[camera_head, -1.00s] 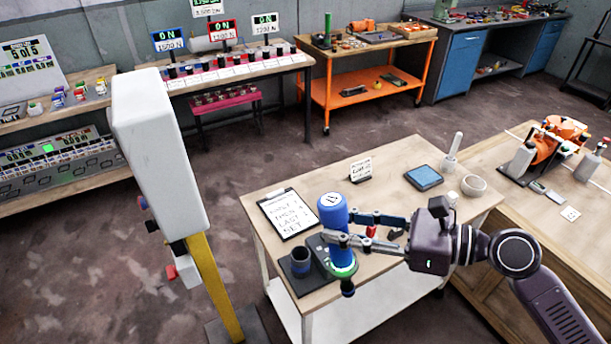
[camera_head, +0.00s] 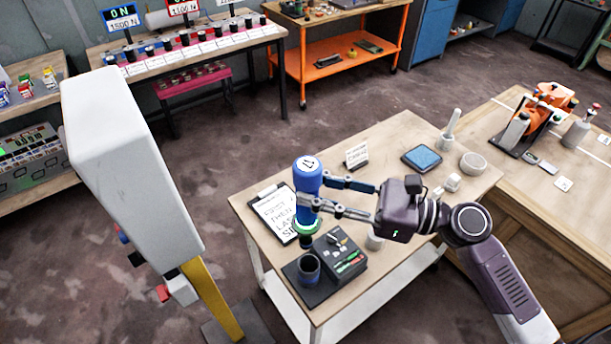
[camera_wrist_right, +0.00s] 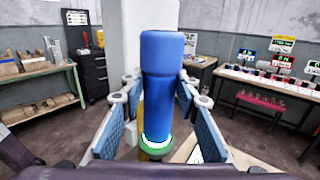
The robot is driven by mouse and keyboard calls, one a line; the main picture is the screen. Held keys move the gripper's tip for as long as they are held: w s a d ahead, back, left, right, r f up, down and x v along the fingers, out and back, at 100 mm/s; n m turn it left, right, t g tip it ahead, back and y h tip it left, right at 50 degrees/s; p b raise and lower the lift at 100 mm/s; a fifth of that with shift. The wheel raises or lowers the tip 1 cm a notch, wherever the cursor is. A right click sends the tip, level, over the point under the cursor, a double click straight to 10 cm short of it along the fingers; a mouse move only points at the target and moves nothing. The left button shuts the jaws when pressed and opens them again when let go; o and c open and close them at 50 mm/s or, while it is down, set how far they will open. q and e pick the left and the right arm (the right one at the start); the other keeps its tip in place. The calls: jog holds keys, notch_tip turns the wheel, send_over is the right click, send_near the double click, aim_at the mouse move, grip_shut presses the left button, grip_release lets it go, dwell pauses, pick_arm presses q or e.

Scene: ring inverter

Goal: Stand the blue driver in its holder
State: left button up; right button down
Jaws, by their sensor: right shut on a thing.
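The blue driver (camera_head: 307,183) is upright in my right gripper (camera_head: 318,194), its numbered round top facing up. A green and white ring circles its lower part, and a dark tip points down. In the right wrist view the driver (camera_wrist_right: 164,65) stands between the two finger pads of my right gripper (camera_wrist_right: 160,112). The holder, a dark round cup (camera_head: 308,266) on a black base, stands at the table's front left corner. It is empty as far as I see. The driver is behind the cup, apart from it. My left gripper is out of view.
A dark box (camera_head: 340,259) with small coloured parts stands right of the cup. A card (camera_head: 357,156), a blue pad (camera_head: 422,158) and a white bowl (camera_head: 473,164) are farther back. A tall white post (camera_head: 130,160) rises at left.

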aim_at(310, 239)
jog(key=shift+s+d+r, duration=0.4)
jog(key=shift+s, duration=0.15)
jog(key=shift+w+a+r+p, duration=0.15)
jog(key=shift+w+p, duration=0.1)
jog(key=shift+p, duration=0.4)
pick_arm(q)
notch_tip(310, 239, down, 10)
jog(key=b, duration=1.1)
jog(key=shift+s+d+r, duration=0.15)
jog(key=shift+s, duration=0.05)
pick_arm(e)
notch_tip(310, 239, down, 17)
jog(key=shift+f, duration=0.25)
